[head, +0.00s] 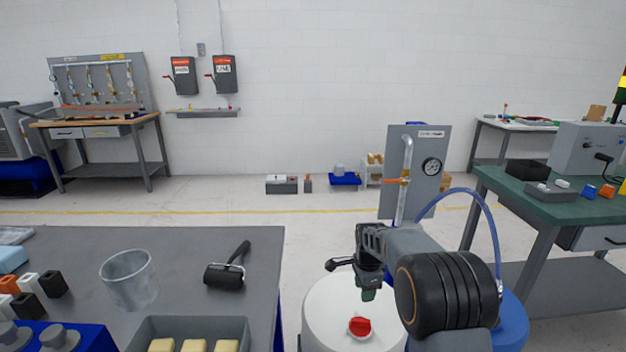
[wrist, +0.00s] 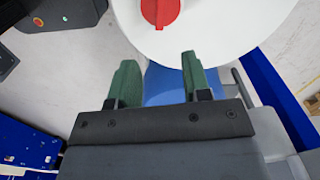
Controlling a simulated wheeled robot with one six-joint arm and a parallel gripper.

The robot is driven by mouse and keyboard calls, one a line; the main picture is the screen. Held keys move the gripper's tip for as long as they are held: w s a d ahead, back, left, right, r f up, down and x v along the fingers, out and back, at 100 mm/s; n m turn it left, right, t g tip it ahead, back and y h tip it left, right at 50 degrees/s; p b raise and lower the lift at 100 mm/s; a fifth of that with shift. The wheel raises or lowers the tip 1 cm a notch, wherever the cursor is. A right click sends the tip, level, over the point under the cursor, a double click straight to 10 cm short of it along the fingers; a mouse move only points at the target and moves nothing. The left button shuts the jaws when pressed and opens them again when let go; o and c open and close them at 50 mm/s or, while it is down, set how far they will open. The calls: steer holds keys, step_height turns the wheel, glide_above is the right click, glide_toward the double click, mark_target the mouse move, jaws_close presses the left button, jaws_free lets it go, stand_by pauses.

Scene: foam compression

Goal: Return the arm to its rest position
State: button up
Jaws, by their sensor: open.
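My gripper (head: 369,294) hangs from my arm above the white round top (head: 328,290) of a drum-like stand, close to a red knob (head: 360,327). In the wrist view my gripper (wrist: 158,80) shows two green fingers spread apart with nothing between them. The red knob (wrist: 160,10) lies beyond the fingertips on the white top (wrist: 215,25), apart from them. My arm reaches in from the lower right of the head view, and its dark ribbed joint hides part of the stand.
A grey table (head: 200,245) at left holds a clear cup (head: 129,279), a black roller (head: 226,270) and a tray (head: 240,325) of yellowish blocks. A gauge panel (head: 432,145) with a blue hose (head: 470,192) stands behind my arm. A green-topped bench (head: 510,190) is at right.

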steer(key=s+r+n+t+p, duration=0.1)
steer(key=s+r+n+p, duration=0.4)
steer(key=s, duration=0.8)
steer(key=s+r+n+t+p, duration=0.2)
steer(key=s+r+n+p, duration=0.3)
steer(key=s+r+n, duration=0.6)
step_height(320, 180, up, 4)
steer(key=shift+s+r+n+t, duration=0.15)
steer(key=shift+s+n+t, duration=0.15)
steer(key=shift+s, duration=0.55)
